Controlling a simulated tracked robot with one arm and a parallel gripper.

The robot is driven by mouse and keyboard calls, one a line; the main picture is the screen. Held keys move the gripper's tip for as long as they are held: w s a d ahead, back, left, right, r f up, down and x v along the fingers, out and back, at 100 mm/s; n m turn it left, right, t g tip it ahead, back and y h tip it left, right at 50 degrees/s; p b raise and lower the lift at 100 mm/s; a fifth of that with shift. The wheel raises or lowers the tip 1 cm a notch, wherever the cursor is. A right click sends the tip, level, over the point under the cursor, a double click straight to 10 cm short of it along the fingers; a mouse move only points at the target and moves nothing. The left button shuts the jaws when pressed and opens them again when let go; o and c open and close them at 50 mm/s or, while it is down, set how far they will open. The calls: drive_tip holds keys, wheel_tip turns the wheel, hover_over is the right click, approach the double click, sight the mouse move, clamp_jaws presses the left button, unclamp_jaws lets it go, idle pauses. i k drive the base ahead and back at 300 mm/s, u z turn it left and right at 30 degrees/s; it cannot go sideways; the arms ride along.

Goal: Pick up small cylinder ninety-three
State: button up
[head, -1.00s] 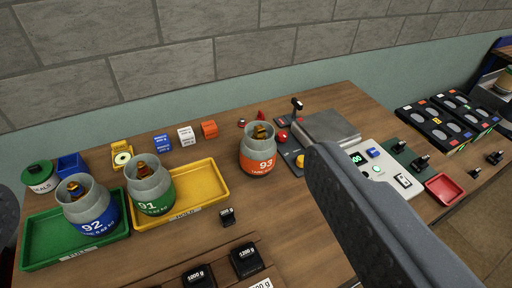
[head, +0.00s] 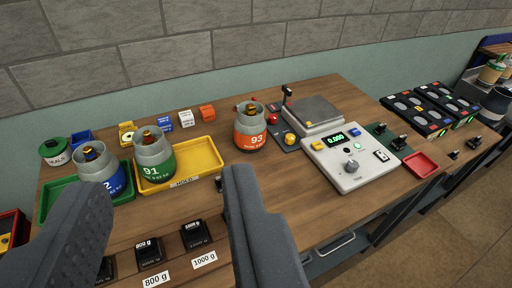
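The small cylinder 93 (head: 250,127), with an orange band, a grey collar and a brass valve, stands upright on the wooden bench, right of the yellow tray (head: 211,149). My gripper (head: 160,190) shows as two dark grey fingers at the bottom, spread wide apart with nothing between them. The cylinder is beyond the fingertips, above the right finger in the picture, and nothing touches it. The green cylinder 91 (head: 154,157) stands in the yellow tray. The blue cylinder 92 (head: 103,170) stands in the green tray (head: 46,201), its lower left covered by my left finger.
A scale with a steel plate (head: 314,110) and a console (head: 350,158) reading 0.000 stand to the right. Black weights (head: 196,235) line the front edge. A red tray (head: 421,164) lies farther right. Bare bench lies in front of cylinder 93.

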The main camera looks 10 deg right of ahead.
sight(250, 125)
drive_tip(key=k, duration=0.85)
drive_tip(key=z, duration=0.55)
drive_tip(key=i, duration=0.85)
drive_tip(key=z, duration=0.35)
drive_tip(key=i, duration=0.95)
drive_tip(key=u, duration=0.7)
drive_tip(key=i, duration=0.35)
drive_tip(key=u, duration=0.3)
